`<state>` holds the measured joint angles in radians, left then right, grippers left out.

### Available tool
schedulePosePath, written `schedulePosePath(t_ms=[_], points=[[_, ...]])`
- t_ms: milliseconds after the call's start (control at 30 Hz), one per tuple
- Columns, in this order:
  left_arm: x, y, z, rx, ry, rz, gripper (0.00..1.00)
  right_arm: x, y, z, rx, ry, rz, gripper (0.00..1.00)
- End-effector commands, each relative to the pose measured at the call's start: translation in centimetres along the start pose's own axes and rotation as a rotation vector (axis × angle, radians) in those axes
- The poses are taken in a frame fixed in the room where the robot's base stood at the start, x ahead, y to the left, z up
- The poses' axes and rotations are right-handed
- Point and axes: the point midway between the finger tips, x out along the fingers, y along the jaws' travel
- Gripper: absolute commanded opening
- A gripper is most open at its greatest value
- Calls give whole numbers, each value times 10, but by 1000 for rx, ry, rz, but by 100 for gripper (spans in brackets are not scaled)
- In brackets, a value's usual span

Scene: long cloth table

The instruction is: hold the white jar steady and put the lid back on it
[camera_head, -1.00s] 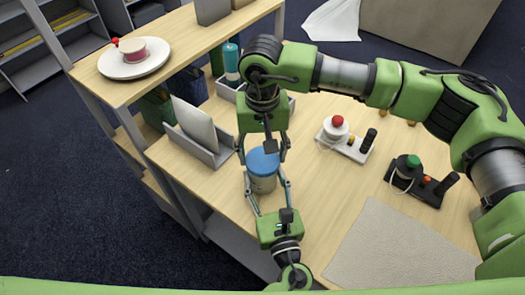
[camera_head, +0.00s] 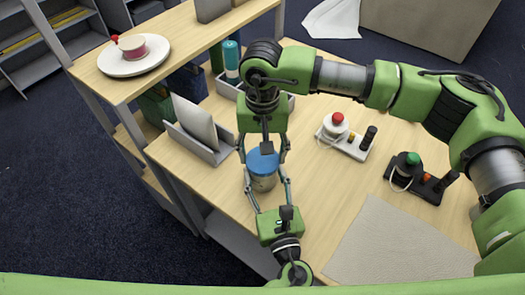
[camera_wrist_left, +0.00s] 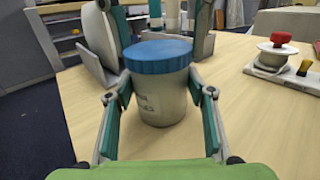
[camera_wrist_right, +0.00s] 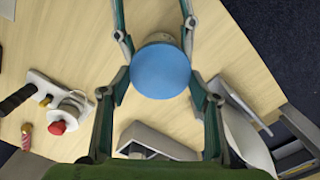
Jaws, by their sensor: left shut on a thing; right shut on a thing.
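The white jar (camera_wrist_left: 161,102), greyish with dark lettering on its side, stands upright on the wooden table. The blue lid (camera_head: 262,160) sits on top of the jar, level, with no clear gap in the left wrist view (camera_wrist_left: 158,56). I cannot tell whether it is tightened. My left gripper (camera_head: 265,180) comes from the near side, its fingers shut on the jar's body. My right gripper (camera_wrist_right: 159,82) is above, pointing down, its fingers shut on the lid from two sides. The jar's far side is hidden.
A grey holder with a panel (camera_head: 196,130) stands left of the jar. A tray with bottles (camera_head: 232,85) is behind. Two devices with knobs, one white (camera_head: 345,145) and one black (camera_head: 425,188), stand right. A beige mat (camera_head: 400,245) lies near right.

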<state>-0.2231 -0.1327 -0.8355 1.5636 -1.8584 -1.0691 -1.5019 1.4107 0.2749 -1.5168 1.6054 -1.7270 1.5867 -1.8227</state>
Motion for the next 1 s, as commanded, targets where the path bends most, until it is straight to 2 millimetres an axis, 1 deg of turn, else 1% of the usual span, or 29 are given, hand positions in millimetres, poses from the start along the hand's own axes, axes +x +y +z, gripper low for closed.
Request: schedulePosePath(t_ms=[1000], points=[[0, 0, -1, 1, 2, -1, 0, 1, 4, 6, 1873, -3, 2, 47]])
